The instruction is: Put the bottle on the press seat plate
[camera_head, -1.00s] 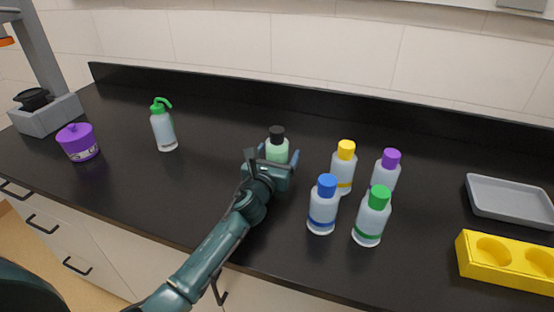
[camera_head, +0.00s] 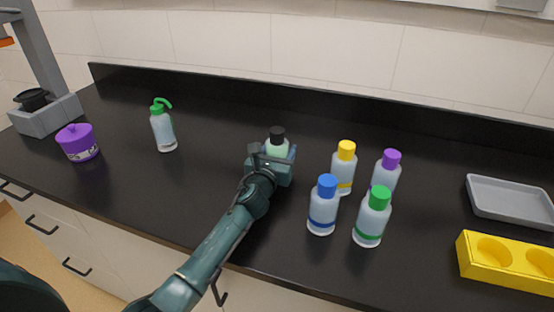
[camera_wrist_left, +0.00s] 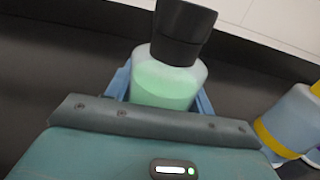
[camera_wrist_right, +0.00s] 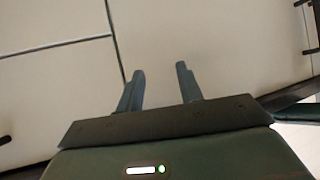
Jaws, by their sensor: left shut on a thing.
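The bottle (camera_head: 277,146) has pale green liquid and a black cap. It stands upright near the middle of the counter. My left gripper (camera_head: 274,156) is shut on its body, which it partly hides. In the left wrist view the bottle (camera_wrist_left: 165,85) sits between the blue fingers. The grey press (camera_head: 48,116) stands at the far left of the counter, with an upright column and a black round part on its base. I cannot clearly make out its seat plate. My right gripper (camera_wrist_right: 160,72) is open and empty, facing pale cabinet fronts.
Right of my left gripper stand bottles with yellow (camera_head: 344,170), blue (camera_head: 322,208), purple (camera_head: 386,172) and green (camera_head: 372,220) caps. A green-topped wash bottle (camera_head: 163,128) and a purple pot (camera_head: 78,143) stand left. A grey tray (camera_head: 508,200) and yellow holder (camera_head: 480,258) are right.

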